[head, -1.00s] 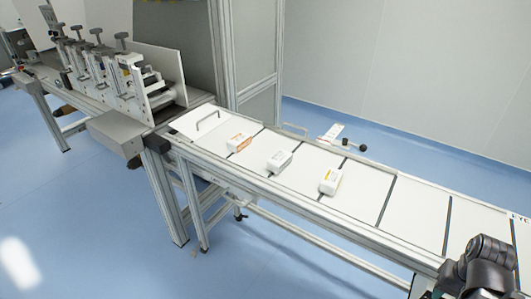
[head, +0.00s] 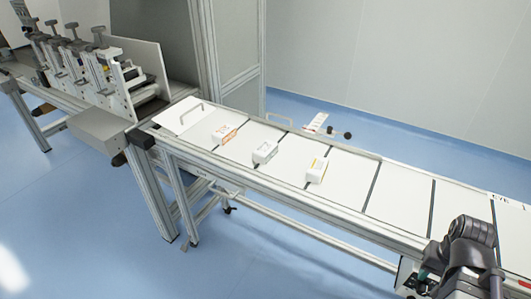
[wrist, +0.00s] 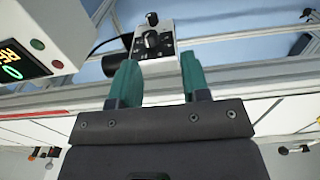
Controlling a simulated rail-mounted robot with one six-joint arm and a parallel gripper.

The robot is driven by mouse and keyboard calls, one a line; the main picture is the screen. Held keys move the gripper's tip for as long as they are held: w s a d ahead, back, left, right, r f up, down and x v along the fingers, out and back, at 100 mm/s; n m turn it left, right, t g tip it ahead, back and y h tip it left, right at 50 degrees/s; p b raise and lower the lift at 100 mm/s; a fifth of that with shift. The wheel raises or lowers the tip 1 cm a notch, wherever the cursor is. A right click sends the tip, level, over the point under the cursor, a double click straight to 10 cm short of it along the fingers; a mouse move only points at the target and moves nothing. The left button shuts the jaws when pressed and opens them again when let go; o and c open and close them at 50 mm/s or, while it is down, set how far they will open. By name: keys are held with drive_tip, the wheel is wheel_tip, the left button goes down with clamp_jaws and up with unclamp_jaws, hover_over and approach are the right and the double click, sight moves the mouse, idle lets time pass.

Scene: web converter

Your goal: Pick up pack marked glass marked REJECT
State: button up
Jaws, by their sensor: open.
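Three small white packs lie apart on the white conveyor table in the head view: one with an orange edge (head: 224,133) at the left, one with grey sides (head: 265,152) in the middle, and one with a yellow stripe (head: 317,170) at the right. Their printing is too small to read, so I cannot tell which is marked glass or REJECT. My gripper (wrist: 155,80) shows in the wrist view with two green fingers apart and nothing between them. It is away from the packs; none clearly shows in the wrist view.
The conveyor table (head: 400,203) is bare to the right of the packs. A machine with clamps (head: 105,75) stands at the far left. The wrist view shows a control box (wrist: 152,42) and a lit display (wrist: 20,60).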

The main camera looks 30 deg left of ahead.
drive_tip(key=shift+o, duration=0.2)
drive_tip(key=o, duration=0.9)
